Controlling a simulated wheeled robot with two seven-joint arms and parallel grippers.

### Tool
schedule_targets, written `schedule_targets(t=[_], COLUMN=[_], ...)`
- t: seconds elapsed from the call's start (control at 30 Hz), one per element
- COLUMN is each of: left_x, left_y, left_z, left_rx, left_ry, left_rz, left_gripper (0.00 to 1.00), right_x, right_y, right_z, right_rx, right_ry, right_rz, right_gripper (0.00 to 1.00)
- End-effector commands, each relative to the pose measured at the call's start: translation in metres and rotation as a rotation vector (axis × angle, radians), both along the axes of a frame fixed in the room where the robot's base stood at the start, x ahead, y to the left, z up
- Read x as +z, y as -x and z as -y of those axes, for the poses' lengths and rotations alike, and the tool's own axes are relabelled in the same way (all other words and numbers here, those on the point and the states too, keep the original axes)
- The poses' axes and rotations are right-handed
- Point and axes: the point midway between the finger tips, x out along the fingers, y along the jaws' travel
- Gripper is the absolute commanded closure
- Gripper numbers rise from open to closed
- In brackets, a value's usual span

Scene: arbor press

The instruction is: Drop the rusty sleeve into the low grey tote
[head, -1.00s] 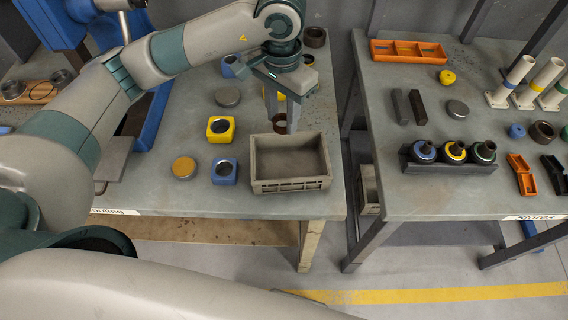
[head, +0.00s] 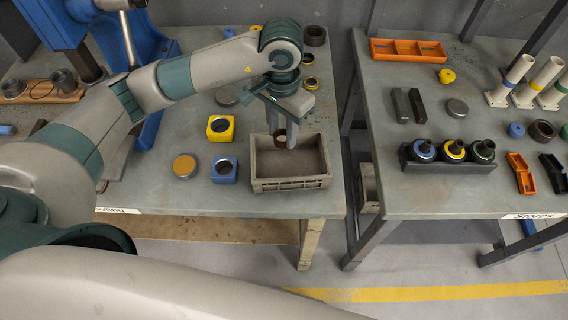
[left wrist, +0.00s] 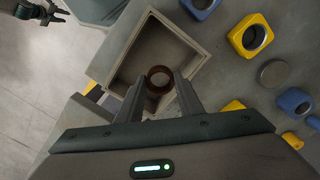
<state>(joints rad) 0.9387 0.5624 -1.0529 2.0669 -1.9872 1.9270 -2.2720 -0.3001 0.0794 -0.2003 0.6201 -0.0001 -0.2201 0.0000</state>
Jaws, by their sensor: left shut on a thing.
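The rusty sleeve (head: 280,135) is a short brown ring between the fingertips of my left gripper (head: 284,140), which is shut on it. In the left wrist view the sleeve (left wrist: 148,82) shows as an open ring at the fingertips (left wrist: 159,82), over the tote's opening. The low grey tote (head: 292,184) stands at the front right of the left table, and its visible floor is bare. In the head view the fingers hide part of the sleeve and the tote's back wall. My right gripper (left wrist: 54,13) shows small at the top left of the left wrist view, its fingers apart.
Left of the tote stand a blue square block (head: 224,172), a yellow square block (head: 220,128) and a round tan-topped disc (head: 184,166). A blue press (head: 60,22) is at the back left. A gap separates this table from the right one, which holds an orange tray (head: 408,50).

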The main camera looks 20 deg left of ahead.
Motion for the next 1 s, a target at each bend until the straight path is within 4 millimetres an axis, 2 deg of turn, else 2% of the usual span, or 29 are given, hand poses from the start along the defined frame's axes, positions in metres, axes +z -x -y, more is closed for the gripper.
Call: schedule_targets(t=[0.27,0.3,0.37,0.4,0.77,1.0], left_x=[-0.001,-0.001,-0.001,-0.001,0.000,0.016], left_y=[0.000,0.000,0.000,0.000,-0.001,-0.002], left_z=[0.000,0.000,0.000,0.000,0.000,0.000], left_rx=[0.000,0.000,0.000,0.000,0.001,0.002], left_ry=[0.000,0.000,0.000,0.000,0.000,0.002], left_rz=[0.001,0.001,0.001,0.001,0.001,0.005], left_gripper=[0.92,0.62,0.47,0.45,0.45,0.45], right_x=[0.000,0.000,0.000,0.000,-0.001,-0.009], right_y=[0.000,0.000,0.000,0.000,0.000,0.000], right_z=[0.003,0.003,0.003,0.002,0.002,0.001], right_rx=[0.001,0.001,0.001,0.001,0.001,0.000], right_ry=[0.002,0.002,0.002,0.002,0.002,0.001], right_rz=[-0.001,-0.001,-0.001,-0.001,0.000,0.000], right_gripper=[0.67,0.67,0.67,0.67,0.67,0.67])
